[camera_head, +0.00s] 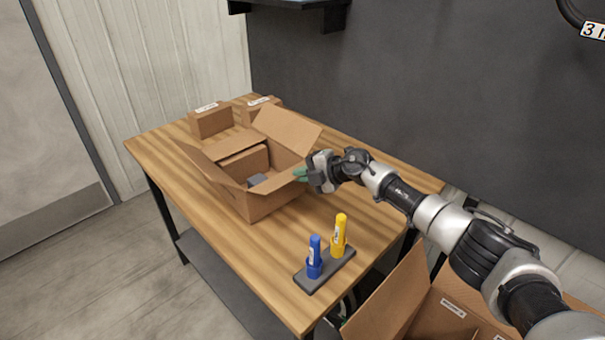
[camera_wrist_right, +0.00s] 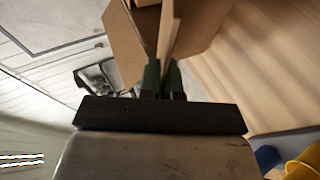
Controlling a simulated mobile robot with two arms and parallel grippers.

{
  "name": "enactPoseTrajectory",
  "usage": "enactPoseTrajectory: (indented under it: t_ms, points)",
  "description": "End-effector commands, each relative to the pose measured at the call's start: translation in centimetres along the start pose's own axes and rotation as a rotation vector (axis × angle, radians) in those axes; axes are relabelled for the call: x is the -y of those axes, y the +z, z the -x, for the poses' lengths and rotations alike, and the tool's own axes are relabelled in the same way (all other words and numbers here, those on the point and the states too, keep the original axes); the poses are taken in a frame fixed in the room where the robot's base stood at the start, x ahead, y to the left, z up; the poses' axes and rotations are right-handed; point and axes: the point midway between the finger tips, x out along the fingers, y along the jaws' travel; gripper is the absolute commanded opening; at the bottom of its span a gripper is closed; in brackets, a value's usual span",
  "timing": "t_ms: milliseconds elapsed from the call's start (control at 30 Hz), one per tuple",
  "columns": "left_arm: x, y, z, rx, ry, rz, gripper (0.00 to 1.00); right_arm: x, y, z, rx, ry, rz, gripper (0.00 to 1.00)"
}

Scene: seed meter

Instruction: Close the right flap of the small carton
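The small carton (camera_head: 268,199) stands open on the wooden table. Its left flap (camera_head: 201,161) slants outward and its back flap (camera_head: 288,130) stands up. A brown box and a grey item lie inside. My right gripper (camera_head: 300,174), with green fingertips, is at the carton's right side. In the right wrist view, the fingertips (camera_wrist_right: 163,78) are close together with the thin edge of a cardboard flap (camera_wrist_right: 170,35) between them. This looks like the right flap, which is mostly hidden in the head view. My left gripper is not in view.
A stand (camera_head: 323,268) with a blue marker (camera_head: 314,258) and a yellow marker (camera_head: 339,236) is at the table's near end. Two small boxes (camera_head: 211,121) (camera_head: 262,104) stand behind the carton. A larger open carton (camera_head: 395,297) is below, beside the table (camera_head: 222,247).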

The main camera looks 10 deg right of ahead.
Motion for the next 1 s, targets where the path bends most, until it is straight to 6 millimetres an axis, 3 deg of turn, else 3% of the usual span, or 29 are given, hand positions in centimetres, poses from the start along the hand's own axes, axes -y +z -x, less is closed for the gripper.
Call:
enactPoseTrajectory:
  t_ms: [167, 367, 733, 1000]
  points:
    - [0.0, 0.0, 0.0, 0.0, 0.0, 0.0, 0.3, -0.1, 0.0, 0.0, 0.0, 0.002, 0.001, 0.0]
    - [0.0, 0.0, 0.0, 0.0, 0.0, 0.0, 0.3, -0.1, 0.0, 0.0, 0.0, 0.002, 0.0, 0.3]
    - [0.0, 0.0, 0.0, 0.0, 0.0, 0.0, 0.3, 0.0, 0.1, 0.5, 0.002, 0.0, 0.001, 0.3]
    - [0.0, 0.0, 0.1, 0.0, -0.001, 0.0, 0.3, 0.1, 0.2, 4.6, 0.003, -0.001, 0.003, 0.3]
